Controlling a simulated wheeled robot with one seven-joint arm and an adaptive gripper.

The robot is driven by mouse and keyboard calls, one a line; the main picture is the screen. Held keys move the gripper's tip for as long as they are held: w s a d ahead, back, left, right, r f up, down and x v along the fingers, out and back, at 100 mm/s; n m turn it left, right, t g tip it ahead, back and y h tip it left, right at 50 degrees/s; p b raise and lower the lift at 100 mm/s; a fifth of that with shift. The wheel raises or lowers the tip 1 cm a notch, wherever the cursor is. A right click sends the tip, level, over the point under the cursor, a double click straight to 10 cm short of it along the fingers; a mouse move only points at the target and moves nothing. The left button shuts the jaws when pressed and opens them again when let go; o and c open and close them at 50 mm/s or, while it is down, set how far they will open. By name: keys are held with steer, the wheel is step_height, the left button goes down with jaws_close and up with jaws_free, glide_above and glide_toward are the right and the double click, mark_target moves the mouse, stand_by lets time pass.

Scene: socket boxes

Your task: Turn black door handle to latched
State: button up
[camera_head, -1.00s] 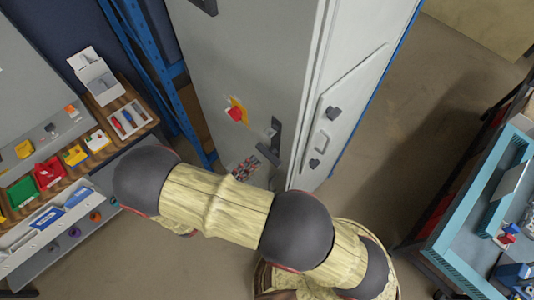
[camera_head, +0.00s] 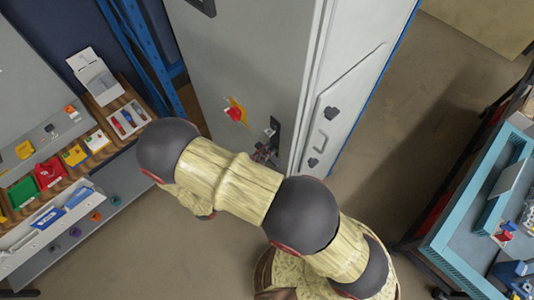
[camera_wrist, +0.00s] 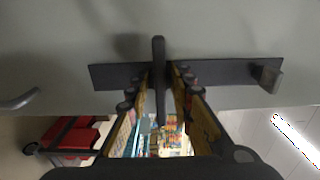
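The black door handle sits on a dark plate (camera_head: 275,130) on the grey cabinet door (camera_head: 240,60). In the wrist view the plate (camera_wrist: 112,76) runs across the picture and the black lever (camera_wrist: 158,50) stands across it, pointing down between my fingers. My gripper (camera_wrist: 164,75) has one finger on each side of the lever, with small gaps showing, so it looks open around it. In the head view my gripper (camera_head: 264,153) is at the lower part of the handle, partly hidden by my arm. A small grey block (camera_wrist: 270,76) shows at the plate's right end.
A red and yellow switch (camera_head: 235,112) is on the door, up and left of the handle. A shelf of coloured bins (camera_head: 48,172) stands left, a blue-framed workbench (camera_head: 460,235) right. Floor between cabinet and workbench is clear. The wrist view shows a red cart (camera_wrist: 70,138).

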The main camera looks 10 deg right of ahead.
jaws_close()
stand_by(0.5)
steer(key=m+b, duration=0.1)
steer(key=m, duration=0.4)
steer(key=shift+f, duration=0.1)
steer(key=m+b, duration=0.1)
steer(key=m, duration=0.4)
steer(key=m+b, duration=0.2)
steer(key=m, duration=0.2)
steer(key=shift+f, duration=0.1)
steer(key=shift+m+b, duration=0.6)
steer(key=shift+m, duration=1.3)
